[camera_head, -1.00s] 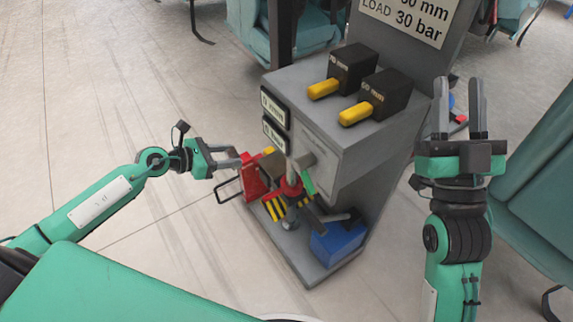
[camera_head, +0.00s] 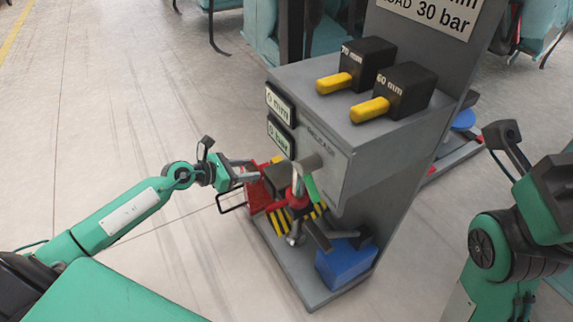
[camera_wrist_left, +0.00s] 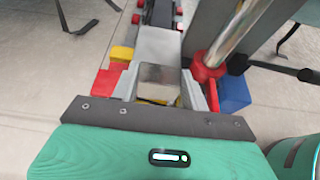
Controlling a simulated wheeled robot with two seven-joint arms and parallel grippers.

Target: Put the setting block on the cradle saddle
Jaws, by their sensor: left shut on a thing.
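My left gripper (camera_head: 252,170) reaches in from the left at the lower front of the grey stand. It is shut on a dark block (camera_head: 284,178), the likely setting block, whose face also shows between the fingers in the left wrist view (camera_wrist_left: 158,74). The block is beside the upright metal post and over the red and yellow-black striped parts (camera_head: 284,216). I cannot make out the cradle saddle under it, nor whether they touch. Two black blocks with yellow handles, marked 70 mm (camera_head: 366,62) and 60 mm (camera_head: 408,90), stand on the stand's top. My right gripper's housing (camera_head: 552,205) is partly in view; its fingertips are not visible.
A red bracket (camera_head: 258,193) is under my left fingers. Floor left of the stand is clear.

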